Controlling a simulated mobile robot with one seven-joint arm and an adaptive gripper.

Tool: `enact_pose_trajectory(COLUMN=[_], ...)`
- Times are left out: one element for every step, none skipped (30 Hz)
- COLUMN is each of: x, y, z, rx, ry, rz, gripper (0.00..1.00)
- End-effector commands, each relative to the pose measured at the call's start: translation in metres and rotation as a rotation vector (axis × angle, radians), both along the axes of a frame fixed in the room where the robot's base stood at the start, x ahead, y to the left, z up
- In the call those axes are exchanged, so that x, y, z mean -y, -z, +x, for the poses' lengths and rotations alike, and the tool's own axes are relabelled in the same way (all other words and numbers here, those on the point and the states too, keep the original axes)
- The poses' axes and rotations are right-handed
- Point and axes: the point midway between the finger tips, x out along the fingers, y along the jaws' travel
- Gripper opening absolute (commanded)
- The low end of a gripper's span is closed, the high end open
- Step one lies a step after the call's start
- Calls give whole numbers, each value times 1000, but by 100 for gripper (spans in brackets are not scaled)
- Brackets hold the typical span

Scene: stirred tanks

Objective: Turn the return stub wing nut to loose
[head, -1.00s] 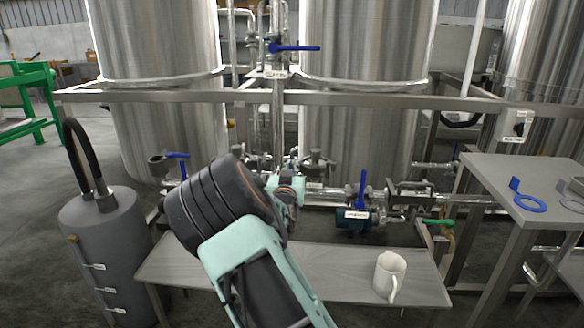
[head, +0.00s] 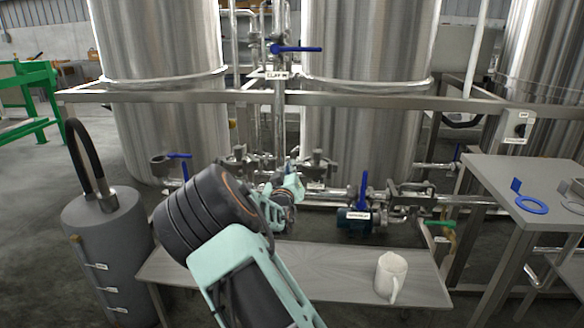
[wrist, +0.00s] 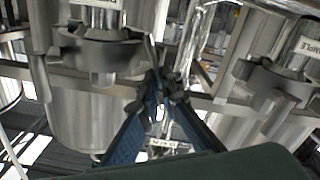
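My gripper (head: 291,172) is at the pipework in front of the middle tank, partly hidden by my wrist in the head view. In the wrist view its two blue-padded fingers (wrist: 163,86) run inward and their dark tips lie close together, against a background of steel fittings. I cannot tell whether the tips touch or hold something. I cannot pick out the return stub wing nut in either view. A small white label (wrist: 167,143) shows between the fingers, too small to read.
Clamped fittings with SAMPLE labels stand left (wrist: 100,45) and right (wrist: 272,85) of the fingers. A steel rail (head: 330,98) crosses above.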

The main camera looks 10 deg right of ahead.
Motion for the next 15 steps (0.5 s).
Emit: enact_pose_trajectory(x=[-2, -3, -3, -4, -4, -5, -5, -6, -7, -7, -7, -8, -8, -9, -10], y=[0, 1, 1, 2, 2, 3, 3, 3, 4, 5, 5, 6, 6, 7, 8], z=[0, 0, 1, 1, 1, 1, 1, 1, 1, 2, 2, 2, 2, 2, 2], rx=[-12, -20, -30, -37, -45, -54, -62, -69, -79, -86, -94, -103, -111, -118, -128], ry=[-1, -2, -2, -2, 0, -1, -1, -2, -1, -1, -1, -1, -1, -1, -2], rz=[-43, -70, -108, -135, -164, -201, -228, -255, -292, -320, -348, -383, -411, -438, -476], gripper=[0, 0, 0, 0, 0, 0, 0, 0, 0, 0, 0, 0, 0, 0, 0])
